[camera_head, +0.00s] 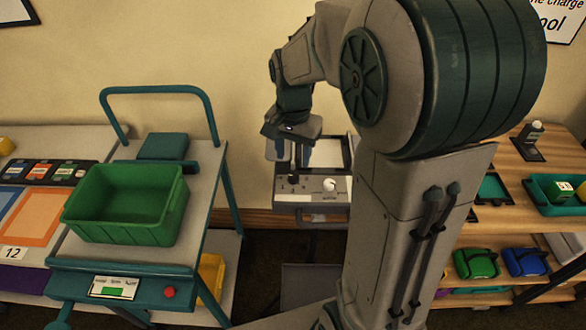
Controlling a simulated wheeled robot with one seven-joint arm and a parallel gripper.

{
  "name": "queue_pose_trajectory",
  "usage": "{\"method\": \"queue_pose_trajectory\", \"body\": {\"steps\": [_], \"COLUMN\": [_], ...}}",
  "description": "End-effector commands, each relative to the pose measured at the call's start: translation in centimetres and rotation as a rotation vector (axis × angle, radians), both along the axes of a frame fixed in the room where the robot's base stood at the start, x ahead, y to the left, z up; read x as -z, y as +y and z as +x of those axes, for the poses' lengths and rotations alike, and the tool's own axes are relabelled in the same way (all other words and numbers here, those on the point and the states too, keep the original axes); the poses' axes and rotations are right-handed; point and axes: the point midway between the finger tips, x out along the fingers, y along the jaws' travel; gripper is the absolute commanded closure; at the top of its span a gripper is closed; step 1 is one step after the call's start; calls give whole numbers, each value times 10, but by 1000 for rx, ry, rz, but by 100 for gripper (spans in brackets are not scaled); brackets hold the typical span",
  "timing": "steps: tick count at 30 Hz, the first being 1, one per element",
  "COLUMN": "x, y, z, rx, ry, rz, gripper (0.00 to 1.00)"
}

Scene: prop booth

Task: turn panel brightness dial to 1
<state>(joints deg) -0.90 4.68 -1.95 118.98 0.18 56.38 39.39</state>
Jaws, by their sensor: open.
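A small grey control panel (312,197) sits in the middle of the view, on a stand against the wall. A round white dial (329,184) is on its right half. Small dark controls (293,179) are on its left half. Any numbers or pointer mark on the dial are too small to read. My gripper (290,160) is open, pointing down above the left back of the panel. It is left of the white dial and apart from it. My arm hides part of the panel's right side.
A teal cart (125,277) with a green bin (130,205) stands to the left. A wooden shelf (513,180) with trays and a green and a blue pouch (526,262) is at the right. A beige wall is close behind the panel.

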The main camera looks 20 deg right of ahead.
Motion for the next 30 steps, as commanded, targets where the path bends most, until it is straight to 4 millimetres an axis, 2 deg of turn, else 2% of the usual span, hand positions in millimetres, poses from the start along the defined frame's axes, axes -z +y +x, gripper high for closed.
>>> {"method": "queue_pose_trajectory", "body": {"steps": [3, 9, 15, 22, 23, 27, 30], "x": [25, 53, 63, 63, 63, 63, 63], "y": [0, 0, 0, 0, 0, 0, 0], "z": [-1, -1, 0, 0, 0, 0, 0], "rx": [0, 0, -1, -1, -1, -1, -1], "ry": [5, 4, 0, -1, -1, -1, -1], "rz": [0, 0, 0, 0, 0, 0, 0], "gripper": [53, 53, 53, 53, 59, 98, 98]}}
